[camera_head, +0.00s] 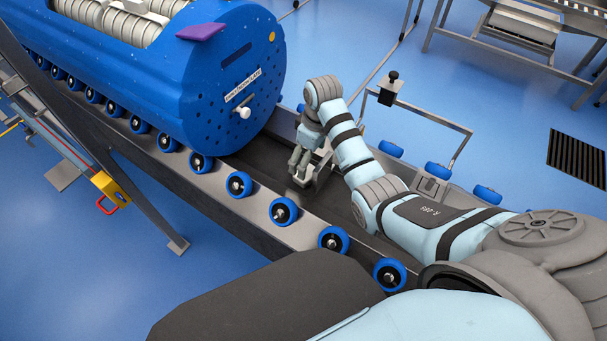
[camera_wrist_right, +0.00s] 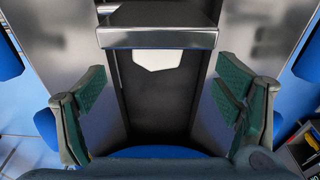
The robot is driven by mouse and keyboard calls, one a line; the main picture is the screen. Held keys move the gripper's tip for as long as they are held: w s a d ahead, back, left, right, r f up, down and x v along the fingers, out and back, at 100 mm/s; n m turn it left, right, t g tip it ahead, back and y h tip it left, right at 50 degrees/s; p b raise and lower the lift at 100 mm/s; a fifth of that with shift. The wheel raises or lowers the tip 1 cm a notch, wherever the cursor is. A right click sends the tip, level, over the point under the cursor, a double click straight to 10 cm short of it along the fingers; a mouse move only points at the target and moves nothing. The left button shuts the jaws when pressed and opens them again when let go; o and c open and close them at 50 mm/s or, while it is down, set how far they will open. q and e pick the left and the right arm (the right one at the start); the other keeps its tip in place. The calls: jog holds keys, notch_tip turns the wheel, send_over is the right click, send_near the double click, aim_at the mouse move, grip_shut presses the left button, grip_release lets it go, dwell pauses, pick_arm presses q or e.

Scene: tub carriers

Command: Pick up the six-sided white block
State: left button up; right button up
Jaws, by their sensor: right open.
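The white block (camera_wrist_right: 157,59) shows in the right wrist view near the top centre, as a pale angular face on the dark channel floor. Its upper part is hidden behind a metal plate with a bright edge (camera_wrist_right: 158,38). My right gripper (camera_wrist_right: 160,100) is open, with a green-padded finger on each side of the picture and nothing between them. The block is beyond the fingertips, near the middle of the gap. In the head view my right gripper (camera_head: 300,163) points down into the dark channel beside the blue drum. I cannot make out the block there. My left gripper is not in view.
A large blue drum (camera_head: 222,75) lies on the roller conveyor, close to the left of my right gripper. Blue rollers (camera_head: 284,211) line the metal rails on both sides. A thin metal frame (camera_head: 425,117) stands behind my right arm.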

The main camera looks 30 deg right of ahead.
notch_tip(320, 180, down, 3)
jog(key=shift+a+r+b, duration=0.1)
jog(key=shift+b, duration=0.25)
jog(key=f, duration=0.1)
jog(key=w+f+b, duration=0.1)
jog(key=f, duration=0.1)
jog(key=f+b, duration=0.1)
jog(key=f, duration=0.1)
jog(key=shift+w+a+f, duration=0.15)
jog(key=shift+w+a, duration=0.05)
jog(key=shift+w, duration=0.1)
jog(key=shift+s+r, duration=0.1)
jog(key=shift+r, duration=0.1)
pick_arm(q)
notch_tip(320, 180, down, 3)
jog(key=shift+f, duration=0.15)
pick_arm(e)
jog(key=c, duration=1.2)
